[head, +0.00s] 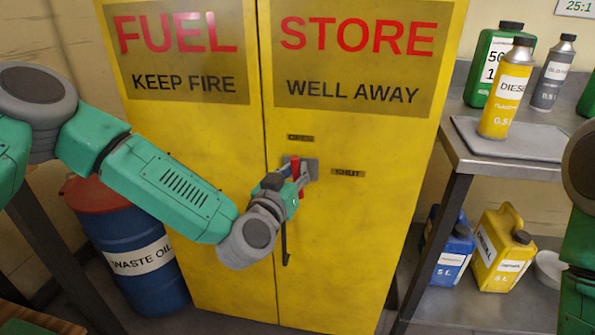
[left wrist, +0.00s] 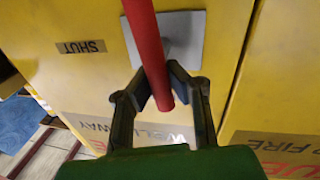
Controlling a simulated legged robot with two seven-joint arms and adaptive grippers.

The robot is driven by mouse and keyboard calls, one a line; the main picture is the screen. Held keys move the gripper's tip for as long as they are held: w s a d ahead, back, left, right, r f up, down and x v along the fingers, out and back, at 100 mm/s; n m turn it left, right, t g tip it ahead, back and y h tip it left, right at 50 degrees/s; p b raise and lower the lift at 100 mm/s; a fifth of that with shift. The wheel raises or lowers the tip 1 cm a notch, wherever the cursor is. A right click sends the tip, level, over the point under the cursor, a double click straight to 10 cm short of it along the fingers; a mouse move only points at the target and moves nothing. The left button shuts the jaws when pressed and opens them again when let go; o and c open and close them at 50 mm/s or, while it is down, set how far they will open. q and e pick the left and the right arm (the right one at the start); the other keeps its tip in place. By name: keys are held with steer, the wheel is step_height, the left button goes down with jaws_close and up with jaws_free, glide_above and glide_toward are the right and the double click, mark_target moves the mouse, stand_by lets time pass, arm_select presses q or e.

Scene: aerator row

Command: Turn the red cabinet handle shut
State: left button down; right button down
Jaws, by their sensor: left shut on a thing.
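The yellow cabinet (head: 350,225) stands in front of me with two doors. Its red handle (head: 296,166) sits on a grey plate (head: 313,168) beside the door seam and looks roughly upright, its top near the OPEN label (head: 300,137). The SHUT label (head: 348,173) is to the right. In the left wrist view, the red handle (left wrist: 146,40) passes between the two dark fingers (left wrist: 158,78). My right gripper is out of view.
A blue waste oil drum (head: 130,235) stands left of the cabinet. A dark vertical bar (head: 284,245) hangs below my left gripper.

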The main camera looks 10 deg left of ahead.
arm_select(q)
steer(key=n, duration=0.3)
steer(key=n+t+b, duration=0.1)
steer(key=shift+a+f, duration=0.25)
steer(key=shift+a, duration=0.15)
steer(key=shift+a+f+n+t+y+b, duration=0.3)
steer(key=shift+n+y+b, duration=0.35)
steer(key=shift+n, duration=1.8)
steer(key=shift+a+f+n+t+y+b, duration=0.15)
steer(key=shift+f+n+y+b, duration=0.35)
steer(key=shift+n, duration=1.9)
steer(key=shift+a+f+n+t+y+b, duration=0.2)
steer(key=shift+n+y+b, duration=0.5)
steer(key=shift+n, duration=1.75)
steer(key=shift+d+f+n, duration=0.1)
steer(key=shift+n, duration=0.2)
steer(key=c, duration=1.5)
jaws_free()
steer(key=shift+o, duration=0.2)
